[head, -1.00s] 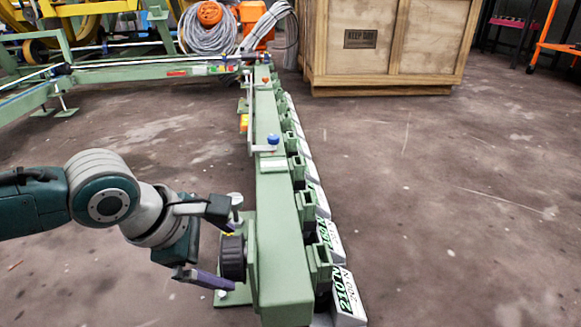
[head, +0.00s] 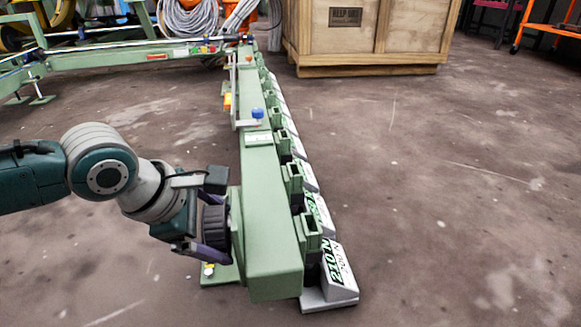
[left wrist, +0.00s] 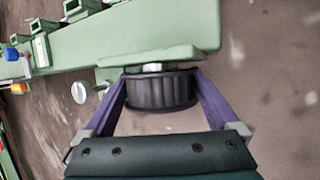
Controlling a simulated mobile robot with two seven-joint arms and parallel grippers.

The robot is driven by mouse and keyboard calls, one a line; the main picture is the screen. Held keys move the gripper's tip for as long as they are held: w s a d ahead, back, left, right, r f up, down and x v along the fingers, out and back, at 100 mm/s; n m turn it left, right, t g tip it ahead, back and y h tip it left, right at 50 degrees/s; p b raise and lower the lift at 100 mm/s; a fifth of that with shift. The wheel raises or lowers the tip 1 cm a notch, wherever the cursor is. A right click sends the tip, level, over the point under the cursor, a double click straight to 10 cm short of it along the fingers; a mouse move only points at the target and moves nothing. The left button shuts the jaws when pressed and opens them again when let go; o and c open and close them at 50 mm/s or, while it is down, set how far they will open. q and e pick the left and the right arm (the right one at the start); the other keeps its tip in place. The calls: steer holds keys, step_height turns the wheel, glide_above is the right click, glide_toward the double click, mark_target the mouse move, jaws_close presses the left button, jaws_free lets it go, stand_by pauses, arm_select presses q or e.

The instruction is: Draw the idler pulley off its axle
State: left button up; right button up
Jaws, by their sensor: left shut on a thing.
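The idler pulley (head: 213,221) is a dark ribbed wheel at the near left side of the green beam (head: 268,235). In the left wrist view the pulley (left wrist: 161,91) sits between the two purple fingers of my left gripper (left wrist: 161,94), which is shut on it. A short pale piece of the axle (left wrist: 152,68) shows between the pulley and a green bracket (left wrist: 120,76). The head view shows the left gripper (head: 212,222) at the pulley, partly hiding it. My right gripper is not in view.
Several green sockets and grey labelled blocks (head: 331,275) line the beam's right side. A blue knob (head: 257,113) is on the beam farther back. A wooden crate (head: 370,35) stands at the back. The floor to the right is clear.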

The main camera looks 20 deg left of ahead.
arm_select(q)
jaws_close()
stand_by(0.3)
steer(key=shift+s+a, duration=0.15)
steer(key=shift+a, duration=0.05)
steer(key=shift+s+a+p, duration=0.4)
steer(key=shift+a, duration=0.3)
steer(key=shift+s+a+p, duration=0.35)
steer(key=shift+s+a, duration=0.1)
steer(key=shift+a, duration=0.2)
steer(key=shift+s+a+p, duration=0.4)
steer(key=shift+a, duration=0.3)
steer(key=shift+a, duration=0.1)
steer(key=shift+r, duration=0.1)
step_height(320, 180, up, 10)
steer(key=p, duration=1.2)
stand_by(0.5)
